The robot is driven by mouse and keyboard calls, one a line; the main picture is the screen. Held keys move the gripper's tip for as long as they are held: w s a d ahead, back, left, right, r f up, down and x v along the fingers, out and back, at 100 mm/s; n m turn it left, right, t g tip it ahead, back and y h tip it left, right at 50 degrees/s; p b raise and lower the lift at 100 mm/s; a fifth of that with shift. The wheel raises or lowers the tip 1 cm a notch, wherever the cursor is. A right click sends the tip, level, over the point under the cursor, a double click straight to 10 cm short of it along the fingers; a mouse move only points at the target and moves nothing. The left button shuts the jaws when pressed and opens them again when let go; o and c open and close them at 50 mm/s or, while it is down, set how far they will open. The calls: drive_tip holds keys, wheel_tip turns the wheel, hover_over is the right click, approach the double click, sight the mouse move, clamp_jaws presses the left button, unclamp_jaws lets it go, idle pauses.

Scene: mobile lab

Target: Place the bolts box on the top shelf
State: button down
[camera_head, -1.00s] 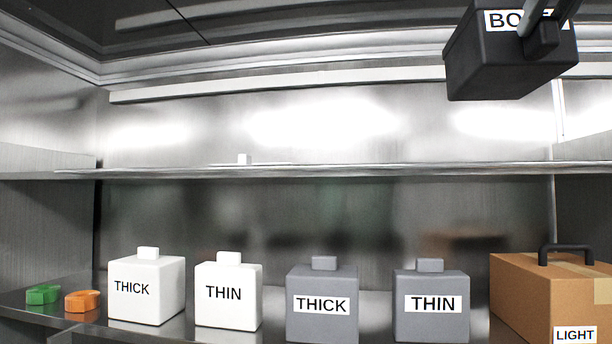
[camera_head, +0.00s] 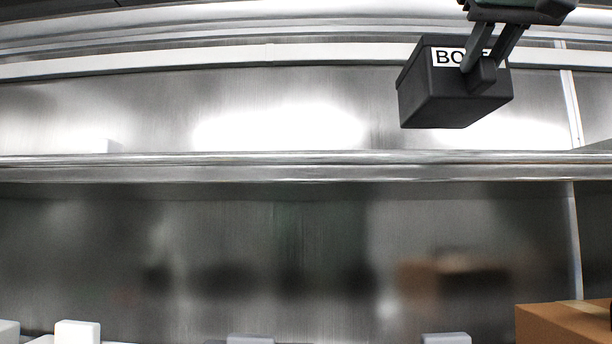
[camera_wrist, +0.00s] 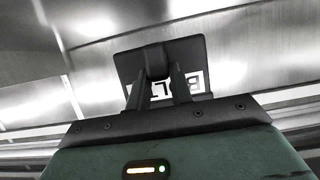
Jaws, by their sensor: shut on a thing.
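The bolts box (camera_head: 432,98) is a dark grey box with a white label, partly covered by my fingers. It is held in the air at the upper right of the head view, higher in the picture than the top shelf (camera_head: 290,166). My gripper (camera_head: 482,72) is shut on the knob on the box's labelled side. In the wrist view the box (camera_wrist: 130,66) is beyond my two fingers (camera_wrist: 158,85), its label upside down. The top shelf is a metal ledge across the head view, and a gap shows between its edge and the box.
Below, a brown carton (camera_head: 562,322) stands at the right, and tops of white (camera_head: 77,331) and grey (camera_head: 446,338) boxes show. A metal upright (camera_head: 572,110) stands right of the held box.

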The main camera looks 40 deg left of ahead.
sight(491, 82)
drive_tip(key=shift+s+f+b, duration=0.1)
drive_tip(key=shift+f+b, duration=0.75)
drive_tip(key=shift+f, duration=4.1)
drive_tip(key=c, duration=1.3)
unclamp_jaws()
drive_tip(key=shift+f, duration=0.1)
drive_tip(key=shift+o, duration=0.2)
drive_tip(key=shift+r, duration=0.2)
drive_tip(key=b+v, duration=0.3)
drive_tip(key=v, duration=0.9)
drive_tip(key=shift+b, duration=0.4)
drive_tip(key=shift+f, duration=0.1)
